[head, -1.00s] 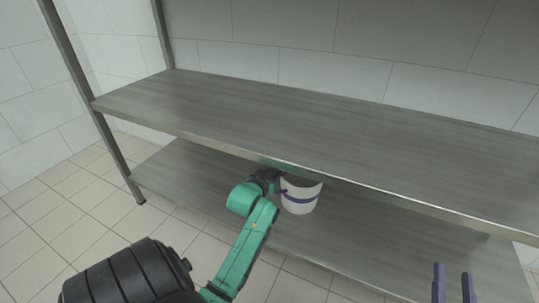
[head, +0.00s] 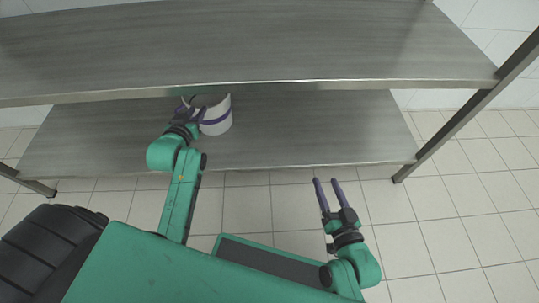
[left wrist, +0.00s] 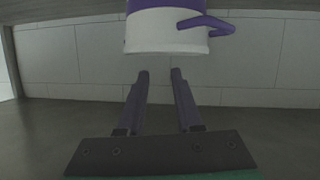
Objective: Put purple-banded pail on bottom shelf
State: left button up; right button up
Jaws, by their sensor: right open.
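The white pail with a purple band (head: 216,121) is upright on the bottom shelf (head: 290,130), under the upper shelf's front edge, which hides part of its top. My left gripper (head: 194,108) is right by the pail's left side in the head view. In the left wrist view the pail (left wrist: 160,38) and its purple handle (left wrist: 205,22) are beyond the fingertips. My left fingers (left wrist: 160,75) are apart with nothing between them. My right gripper (head: 326,182) is open and empty, in front of the shelf.
The upper shelf (head: 250,50) runs above the bottom one and leaves a limited gap. A metal leg (head: 470,105) stands at the right. The bottom shelf is bare to the right of the pail. Tiled floor (head: 440,215) lies in front.

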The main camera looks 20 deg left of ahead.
pick_arm(q)
jog(key=s+d+f+m+h, duration=0.1)
jog(key=s+d+h, duration=0.2)
jog(key=d, duration=0.6)
jog(key=s+d+f+m+h, duration=0.2)
jog(key=s+d+h, duration=0.1)
jog(key=d, duration=0.7)
jog(key=s+d+f+m+t+h, duration=0.1)
jog(key=s+d+h, duration=0.3)
jog(key=d, duration=0.6)
jog(key=shift+s+d+f+m, duration=0.2)
jog(key=shift+f+m, duration=0.2)
jog(key=shift+f, duration=0.35)
